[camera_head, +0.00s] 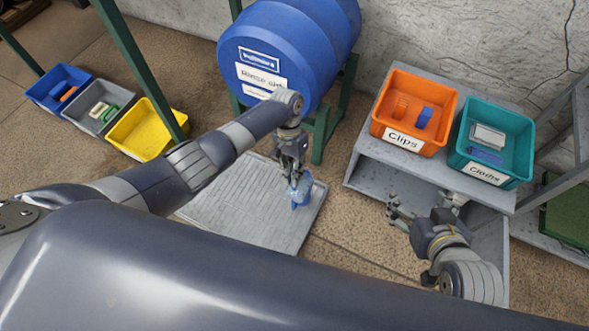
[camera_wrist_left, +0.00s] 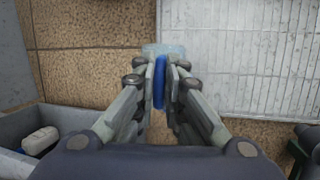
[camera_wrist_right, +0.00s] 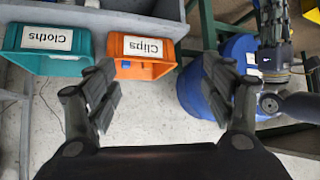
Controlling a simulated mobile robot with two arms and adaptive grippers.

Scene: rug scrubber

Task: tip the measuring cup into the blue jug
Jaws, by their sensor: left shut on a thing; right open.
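My left gripper (camera_head: 293,175) is shut on a small, see-through light-blue vessel (camera_head: 301,194) above a grey ribbed floor panel. In the left wrist view its blue handle (camera_wrist_left: 159,84) is between the fingers, with a pale clear body beyond. It looks like the measuring cup, but its shape is partly hidden and I cannot tell whether it is tilted or holds anything. My right gripper (camera_head: 422,208) is open and empty in front of the grey shelf; its spread fingers also show in the right wrist view (camera_wrist_right: 160,80). I cannot make out a separate blue jug.
A big blue drum (camera_head: 283,40) lies on a green stand behind the panel (camera_head: 240,205). An orange Clips bin (camera_head: 412,110) and a teal Cloths bin (camera_head: 491,143) stand on the grey shelf (camera_head: 365,157). Blue, grey and yellow bins (camera_head: 145,130) sit at the left.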

